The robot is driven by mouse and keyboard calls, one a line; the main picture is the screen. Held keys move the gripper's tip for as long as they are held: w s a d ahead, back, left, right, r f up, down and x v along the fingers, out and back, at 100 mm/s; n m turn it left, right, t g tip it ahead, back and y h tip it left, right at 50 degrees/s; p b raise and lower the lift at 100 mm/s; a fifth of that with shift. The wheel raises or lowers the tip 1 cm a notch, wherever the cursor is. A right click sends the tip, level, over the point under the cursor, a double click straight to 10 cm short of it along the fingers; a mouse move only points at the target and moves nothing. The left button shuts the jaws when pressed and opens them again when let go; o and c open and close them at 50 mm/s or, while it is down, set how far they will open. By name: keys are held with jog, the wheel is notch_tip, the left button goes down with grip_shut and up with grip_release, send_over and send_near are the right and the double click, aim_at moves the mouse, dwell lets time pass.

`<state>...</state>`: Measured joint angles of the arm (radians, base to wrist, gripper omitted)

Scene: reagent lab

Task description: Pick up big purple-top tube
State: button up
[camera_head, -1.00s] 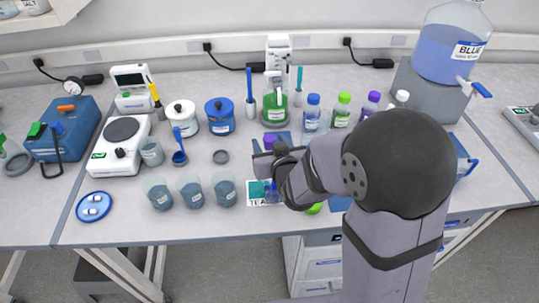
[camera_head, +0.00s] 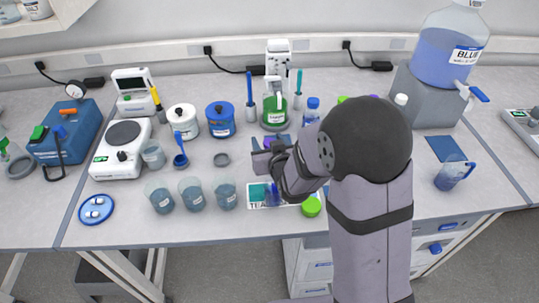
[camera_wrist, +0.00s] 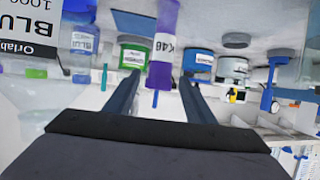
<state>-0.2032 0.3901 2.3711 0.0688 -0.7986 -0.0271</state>
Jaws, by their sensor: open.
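The purple tube with a white "K46" label (camera_wrist: 162,50) stands out in the wrist view, in line with the gap between my gripper's two fingers (camera_wrist: 158,82). A thin blue piece shows below it in that gap. The fingers are apart; I cannot tell how deep the tube lies between them. In the head view my gripper (camera_head: 268,160) is low over the middle of the bench, pointing left. A bit of purple (camera_head: 268,142) shows just behind it; the rest is hidden by my gripper and the items there.
A green flask (camera_head: 274,108) stands behind my gripper. Several beakers, one here (camera_head: 226,195), stand to the left. A blue-liquid beaker (camera_head: 453,174) stands at right. My arm hides bottles behind it.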

jog(key=shift+p+x, duration=0.6)
jog(key=shift+x, duration=1.15)
jog(key=shift+d, duration=0.15)
jog(key=c, duration=1.2)
